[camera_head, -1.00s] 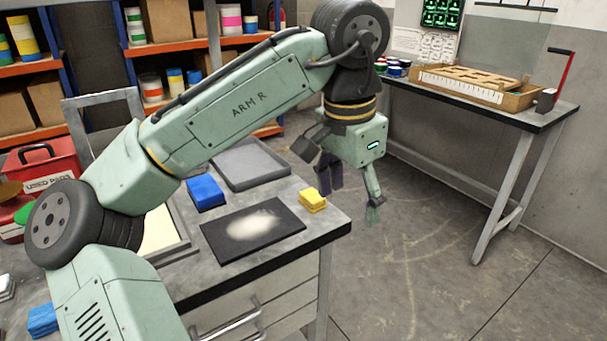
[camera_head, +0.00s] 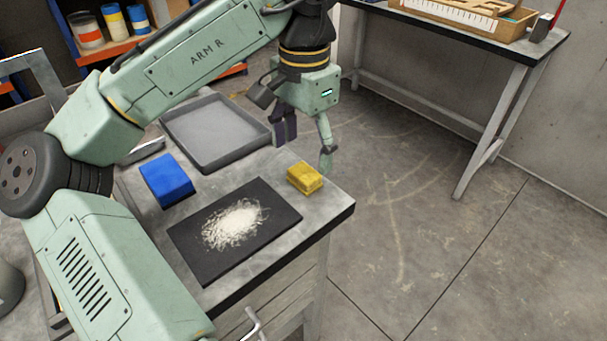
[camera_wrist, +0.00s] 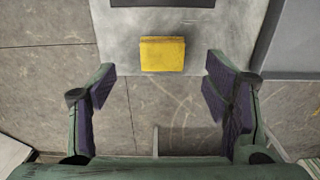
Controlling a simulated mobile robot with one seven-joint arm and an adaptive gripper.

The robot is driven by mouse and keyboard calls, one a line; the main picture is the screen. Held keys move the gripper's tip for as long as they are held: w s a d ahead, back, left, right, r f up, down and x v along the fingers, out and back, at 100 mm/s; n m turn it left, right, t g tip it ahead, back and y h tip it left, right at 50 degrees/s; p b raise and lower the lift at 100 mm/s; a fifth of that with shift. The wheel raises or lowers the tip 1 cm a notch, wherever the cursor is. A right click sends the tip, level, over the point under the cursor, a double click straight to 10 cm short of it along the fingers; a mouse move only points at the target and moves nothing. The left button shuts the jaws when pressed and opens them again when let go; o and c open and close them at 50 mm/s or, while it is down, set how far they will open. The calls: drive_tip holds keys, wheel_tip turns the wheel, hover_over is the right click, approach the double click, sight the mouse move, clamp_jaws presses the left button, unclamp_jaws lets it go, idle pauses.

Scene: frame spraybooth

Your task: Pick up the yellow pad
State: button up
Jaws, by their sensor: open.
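The yellow pad (camera_head: 305,177) lies on the grey bench top (camera_head: 160,224) near its right corner. It looks like a small block with a layered side. In the wrist view the yellow pad (camera_wrist: 162,54) lies ahead of the fingers, near the bench edge and centred between them. My gripper (camera_head: 306,150) hangs just behind the pad in the head view, apart from it. In the wrist view my gripper (camera_wrist: 165,100) is open wide and empty, with bare floor seen between its dark finger pads.
A black mat (camera_head: 190,240) with pale shreds or powder lies left of the pad. A blue pad (camera_head: 167,180) lies farther left. A grey tray (camera_head: 215,133) sits behind. A second table (camera_head: 520,52) stands at the back right. The floor between is clear.

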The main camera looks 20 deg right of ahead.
sight(305, 172)
drive_tip(key=f, duration=0.2)
drive_tip(key=f+p, duration=0.1)
drive_tip(key=f, duration=0.2)
drive_tip(key=shift+w+d+f, duration=0.1)
drive_tip(key=shift+w+f, duration=0.1)
drive_tip(key=shift+f, duration=0.1)
drive_tip(key=shift+c, duration=0.2)
drive_tip(key=c, duration=1)
drive_tip(key=shift+c, duration=0.2)
drive_tip(key=shift+r, duration=0.1)
drive_tip(key=shift+r, duration=0.45)
wheel_tip(305, 172, up, 2)
drive_tip(key=shift+r+b, duration=0.1)
drive_tip(key=shift+b, duration=0.35)
drive_tip(key=s+a+r+b, duration=0.1)
drive_tip(key=s+a+b, duration=0.1)
drive_tip(key=s, duration=1.3)
drive_tip(key=shift+s+a+r+b, duration=0.35)
drive_tip(key=shift+s+a+r, duration=0.05)
